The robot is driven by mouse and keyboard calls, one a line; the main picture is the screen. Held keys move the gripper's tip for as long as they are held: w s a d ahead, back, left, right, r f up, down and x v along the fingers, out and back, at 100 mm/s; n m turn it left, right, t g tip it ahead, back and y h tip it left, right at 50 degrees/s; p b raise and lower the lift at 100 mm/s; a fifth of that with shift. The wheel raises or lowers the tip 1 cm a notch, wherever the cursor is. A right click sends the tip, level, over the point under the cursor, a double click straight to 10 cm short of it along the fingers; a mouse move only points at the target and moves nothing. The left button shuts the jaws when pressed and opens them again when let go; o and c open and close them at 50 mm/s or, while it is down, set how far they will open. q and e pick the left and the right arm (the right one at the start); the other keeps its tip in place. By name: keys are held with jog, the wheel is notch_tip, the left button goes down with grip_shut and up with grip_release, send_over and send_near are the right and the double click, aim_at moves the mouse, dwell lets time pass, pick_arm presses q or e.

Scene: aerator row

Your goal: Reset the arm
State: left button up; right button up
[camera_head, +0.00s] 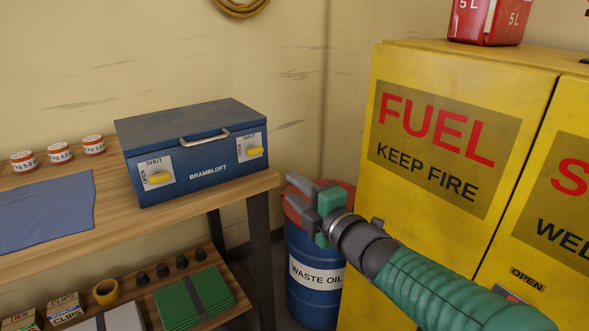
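My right arm comes in from the lower right with a green ribbed sleeve. Its gripper (296,190) has grey fingers and points left, in front of the top of the waste oil drum. The fingers look apart, with nothing seen held between them. My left gripper is not in view. A blue metal box (192,150) labelled BRAMBLOFT stands on the wooden bench (150,228), left of the gripper and apart from it. Its lid is down, and its two yellow latches (159,178) lie roughly level.
A yellow fuel cabinet (440,150) stands close on the right, with a red can (487,20) on top. The blue drum (315,275) stands below the gripper. Small tins (60,152) and a blue cloth (45,212) lie on the bench. A lower shelf holds supplies.

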jog(key=s+d+f+m+g+h, duration=0.2)
jog(key=s+d+f+m+h, duration=0.15)
jog(key=d+f+m, duration=0.6)
jog(key=s+d+f+m+g+h, duration=0.25)
jog(key=d+f+m+h, duration=0.35)
jog(key=f, duration=0.6)
jog(key=s+d+f+m+g, duration=0.35)
jog(key=s+f, duration=0.35)
jog(key=s, duration=0.3)
jog(key=s+d+f+m+g, duration=0.2)
jog(key=s+f+m+g, duration=0.3)
jog(key=s, duration=0.5)
notch_tip(320, 180, up, 32)
jog(key=t+p, duration=0.1)
jog(key=p, duration=3.2)
jog(key=shift+s+d, duration=0.15)
jog(key=shift+s, duration=0.15)
jog(key=shift+r, duration=0.1)
jog(key=shift+c, duration=0.2)
